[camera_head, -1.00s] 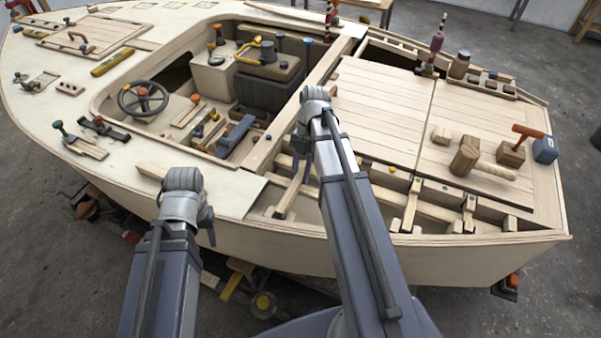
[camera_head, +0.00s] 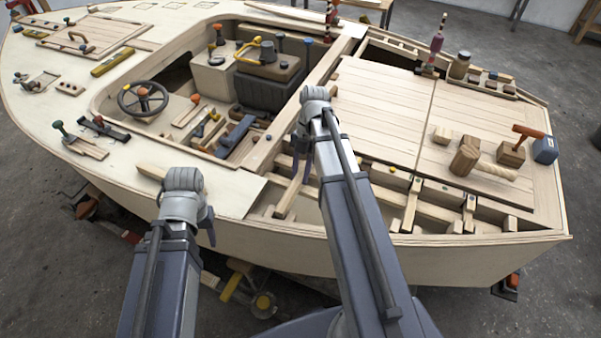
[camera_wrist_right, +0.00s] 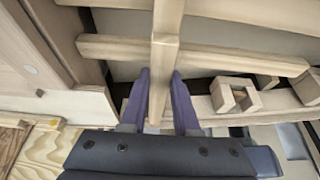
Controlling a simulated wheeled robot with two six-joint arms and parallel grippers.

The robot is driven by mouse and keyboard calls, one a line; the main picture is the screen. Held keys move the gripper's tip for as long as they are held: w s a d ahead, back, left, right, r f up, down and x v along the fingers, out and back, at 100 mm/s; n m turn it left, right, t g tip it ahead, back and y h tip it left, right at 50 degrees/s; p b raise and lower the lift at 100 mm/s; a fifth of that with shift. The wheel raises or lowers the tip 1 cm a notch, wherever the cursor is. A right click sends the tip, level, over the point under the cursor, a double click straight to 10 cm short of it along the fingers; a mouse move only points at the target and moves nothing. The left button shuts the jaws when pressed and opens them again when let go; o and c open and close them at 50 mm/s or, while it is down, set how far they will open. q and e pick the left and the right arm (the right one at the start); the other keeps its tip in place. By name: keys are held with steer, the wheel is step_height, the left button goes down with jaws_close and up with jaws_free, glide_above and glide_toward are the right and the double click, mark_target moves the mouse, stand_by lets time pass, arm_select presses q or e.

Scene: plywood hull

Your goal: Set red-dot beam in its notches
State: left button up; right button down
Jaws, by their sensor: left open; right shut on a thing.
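A pale wooden beam (camera_head: 291,195) stands out below my right gripper (camera_head: 302,165), over the open framed bay at the hull's near side. In the right wrist view my right gripper (camera_wrist_right: 160,100) is shut on this beam (camera_wrist_right: 165,55), with a purple finger on each side. The beam runs away from the gripper and crosses over a long pale rail (camera_wrist_right: 230,58). I see no red dot on it, and I cannot tell whether it sits in any notch. My left gripper (camera_head: 209,230) is open and empty beside the hull's near edge, its fingers partly hidden by its wrist.
Short cross pieces (camera_head: 410,204) stand in the bay to the right. A notched block (camera_wrist_right: 232,95) shows in the wrist view. A mallet (camera_head: 480,160) lies on the plank deck (camera_head: 385,110). A wood strip (camera_head: 150,171) lies behind my left wrist.

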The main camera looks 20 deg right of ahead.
steer(key=shift+f+b, duration=0.5)
steer(key=c, duration=0.6)
jaws_free()
steer(key=p+v, duration=0.7)
steer(key=v, duration=0.1)
steer(key=shift+f, duration=0.1)
steer(key=shift+s, duration=0.1)
stand_by(0.3)
